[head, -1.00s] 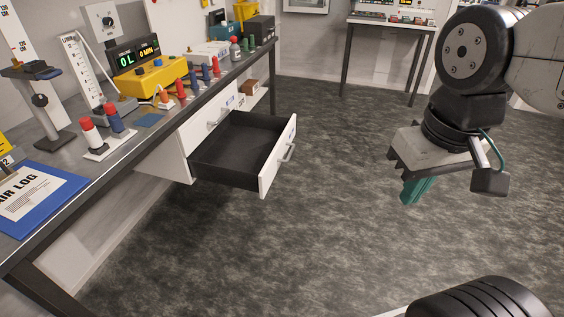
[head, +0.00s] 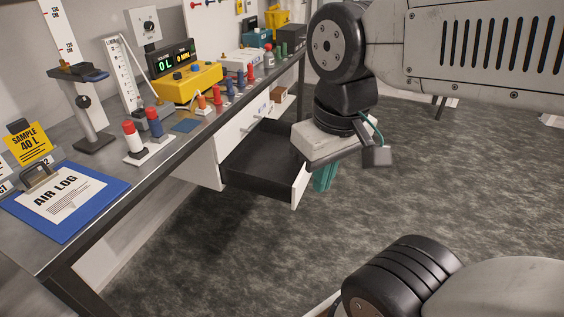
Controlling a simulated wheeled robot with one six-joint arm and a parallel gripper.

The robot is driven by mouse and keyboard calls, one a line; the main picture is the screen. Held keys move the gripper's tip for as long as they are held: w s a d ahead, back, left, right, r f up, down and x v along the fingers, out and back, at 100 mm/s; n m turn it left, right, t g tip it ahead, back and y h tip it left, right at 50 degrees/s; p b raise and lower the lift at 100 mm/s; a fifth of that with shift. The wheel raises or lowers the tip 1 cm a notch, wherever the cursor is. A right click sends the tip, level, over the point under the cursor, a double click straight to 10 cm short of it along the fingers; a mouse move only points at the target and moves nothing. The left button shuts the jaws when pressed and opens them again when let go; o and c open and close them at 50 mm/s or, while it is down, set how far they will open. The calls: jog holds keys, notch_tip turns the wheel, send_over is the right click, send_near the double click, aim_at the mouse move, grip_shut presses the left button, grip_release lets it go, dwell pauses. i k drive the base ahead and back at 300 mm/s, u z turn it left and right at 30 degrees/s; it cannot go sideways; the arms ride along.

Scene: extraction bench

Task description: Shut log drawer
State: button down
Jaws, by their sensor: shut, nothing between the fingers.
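The log drawer (head: 253,178) is pulled well out from under the bench. Its dark inside looks empty, and its white front panel (head: 299,186) faces right. My gripper (head: 323,178), with teal fingers, is shut and empty. It hangs pointing down just to the right of the drawer front. My gripper and its wrist hide the upper part of the front and its handle. I cannot tell whether the fingers touch the panel.
The bench (head: 160,165) runs along the left, with the air log clipboard (head: 65,195), a yellow device (head: 185,82) and several coloured plugs on it. The floor (head: 460,190) on the right is clear.

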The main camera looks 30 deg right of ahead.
aim_at(262, 164)
jog(key=z, duration=0.1)
jog(key=i, duration=1.05)
jog(key=z, duration=0.6)
